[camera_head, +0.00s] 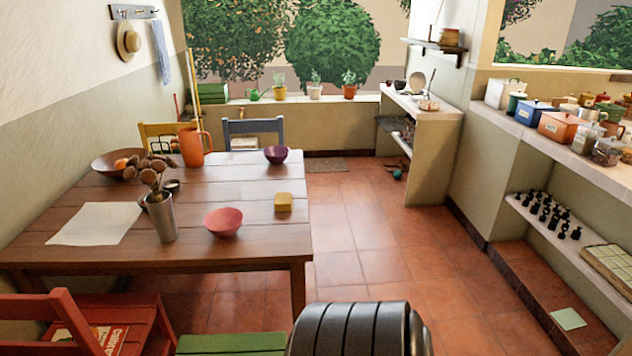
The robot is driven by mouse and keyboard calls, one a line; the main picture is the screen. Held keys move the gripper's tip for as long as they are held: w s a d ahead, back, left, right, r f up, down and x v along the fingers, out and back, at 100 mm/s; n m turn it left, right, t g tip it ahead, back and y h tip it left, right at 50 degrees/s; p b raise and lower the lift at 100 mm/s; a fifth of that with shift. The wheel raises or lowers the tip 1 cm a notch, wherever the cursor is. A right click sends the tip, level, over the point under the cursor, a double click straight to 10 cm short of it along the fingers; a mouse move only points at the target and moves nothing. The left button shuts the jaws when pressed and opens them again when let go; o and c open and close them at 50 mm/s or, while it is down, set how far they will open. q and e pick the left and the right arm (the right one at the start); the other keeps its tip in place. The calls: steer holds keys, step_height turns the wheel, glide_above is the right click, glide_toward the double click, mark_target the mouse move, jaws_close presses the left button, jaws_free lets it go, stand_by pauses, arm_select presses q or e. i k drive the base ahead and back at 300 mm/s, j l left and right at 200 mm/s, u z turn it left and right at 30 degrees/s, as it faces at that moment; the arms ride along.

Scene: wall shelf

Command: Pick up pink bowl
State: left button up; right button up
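The pink bowl (223,222) stands upright on the wooden table (200,254), close to its front edge. It looks empty. A metal cup (161,217) with dried brown pods stands just to its left. A small yellow block (283,202) lies to its right. Neither of my grippers shows in this view.
A dark ribbed rounded shape sits at the bottom centre. A purple bowl (276,154), an orange jug (194,147) and a brown bowl (119,163) stand farther back on the table. A red chair (62,307) is at the front left. Tiled floor (390,262) lies clear right of the table.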

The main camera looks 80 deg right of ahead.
mark_target(223, 223)
steer(key=z, duration=2.05)
